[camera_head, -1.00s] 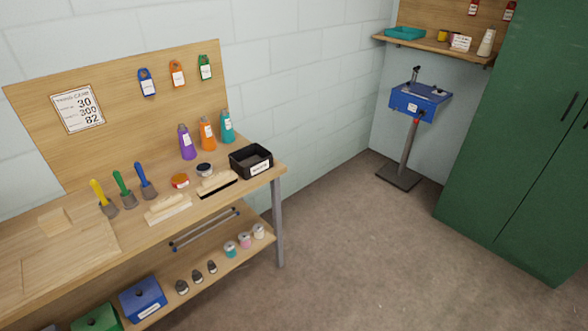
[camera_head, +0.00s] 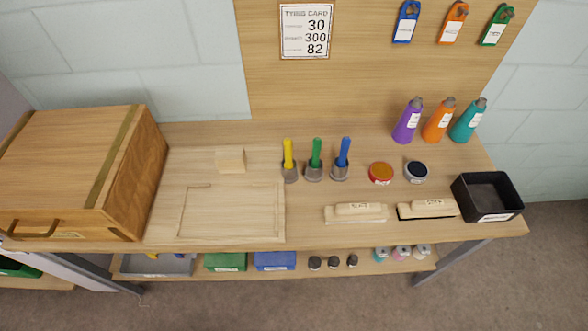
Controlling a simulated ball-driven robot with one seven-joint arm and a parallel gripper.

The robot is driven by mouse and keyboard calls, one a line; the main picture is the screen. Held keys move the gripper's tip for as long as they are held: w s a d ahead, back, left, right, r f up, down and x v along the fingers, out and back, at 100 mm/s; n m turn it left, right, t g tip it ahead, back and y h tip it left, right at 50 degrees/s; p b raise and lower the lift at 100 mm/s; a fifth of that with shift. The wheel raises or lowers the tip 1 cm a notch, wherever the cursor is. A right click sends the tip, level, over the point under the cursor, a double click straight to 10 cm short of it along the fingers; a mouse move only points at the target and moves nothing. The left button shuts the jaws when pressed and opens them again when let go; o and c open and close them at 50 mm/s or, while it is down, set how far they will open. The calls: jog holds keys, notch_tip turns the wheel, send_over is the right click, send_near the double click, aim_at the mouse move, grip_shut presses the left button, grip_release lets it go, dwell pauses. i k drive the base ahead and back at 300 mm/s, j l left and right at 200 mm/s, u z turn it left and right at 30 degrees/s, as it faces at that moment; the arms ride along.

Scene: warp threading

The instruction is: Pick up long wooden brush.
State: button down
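Two pale wooden brushes lie side by side near the front edge of the workbench (camera_head: 310,228). The left brush (camera_head: 356,211) has a long wooden body, a label on its front and pale bristles. The right brush (camera_head: 427,206) is similar, with a label and dark bristles. The left one looks about as long as the right or slightly longer; the labels are too small to read surely. Nothing covers either brush. My gripper is not in view.
A black bin (camera_head: 487,194) stands right of the brushes. Behind them are a red tin (camera_head: 380,173), a dark tin (camera_head: 416,171) and several bottles. Coloured-handled tools (camera_head: 316,162) stand to the left, near a flat board (camera_head: 232,212). A wooden chest (camera_head: 75,170) fills the far left.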

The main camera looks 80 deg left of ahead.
aim_at(358, 212)
jog(key=l+u, duration=0.15)
jog(key=u, duration=1.15)
